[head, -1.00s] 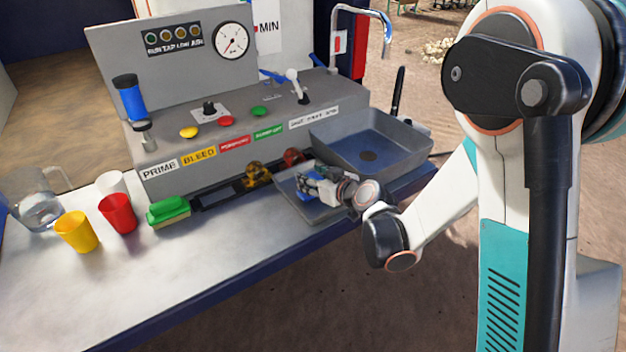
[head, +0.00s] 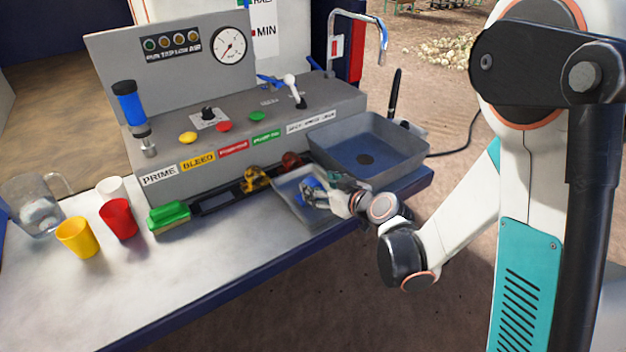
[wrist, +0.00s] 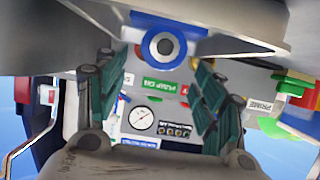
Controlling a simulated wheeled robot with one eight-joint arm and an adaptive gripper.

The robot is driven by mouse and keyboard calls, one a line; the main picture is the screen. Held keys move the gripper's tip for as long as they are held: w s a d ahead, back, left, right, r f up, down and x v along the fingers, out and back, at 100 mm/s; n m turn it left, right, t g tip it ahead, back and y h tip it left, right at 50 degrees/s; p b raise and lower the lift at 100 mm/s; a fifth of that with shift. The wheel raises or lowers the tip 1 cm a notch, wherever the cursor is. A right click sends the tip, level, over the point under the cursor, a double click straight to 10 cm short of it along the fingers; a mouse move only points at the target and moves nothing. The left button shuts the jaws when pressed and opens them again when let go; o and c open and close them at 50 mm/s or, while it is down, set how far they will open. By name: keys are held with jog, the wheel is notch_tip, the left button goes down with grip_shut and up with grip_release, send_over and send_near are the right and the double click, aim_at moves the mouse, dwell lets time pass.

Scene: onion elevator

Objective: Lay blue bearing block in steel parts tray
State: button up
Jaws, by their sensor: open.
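In the wrist view the block (wrist: 153,47) sits face-on beyond the fingertips, near the top of the picture. My gripper (head: 324,187) is over the right part of the tray, open. In the wrist view its two green-padded fingers (wrist: 160,78) stand apart, with nothing between them. In the head view my gripper partly covers the block and tray.
The grey sink basin (head: 336,140) with a tap (head: 383,45) stands behind the tray. The front bench top is clear.

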jog(key=v, duration=0.6)
jog(key=shift+s+d+p, duration=0.2)
jog(key=shift+p, duration=0.25)
jog(key=shift+r, duration=0.2)
jog(key=s+d+r+m+g+h, duration=0.2)
jog(key=s+d+r, duration=0.3)
jog(key=s, duration=0.6)
jog(key=s+d+r+m+g+h, duration=0.2)
jog(key=s+d+r+m+h, duration=0.2)
jog(key=s+d, duration=0.4)
jog(key=s+r+h, duration=0.1)
jog(key=s, duration=0.2)
jog(key=shift+d+m, duration=0.35)
jog(key=shift+m, duration=0.05)
jog(key=shift+s, duration=0.1)
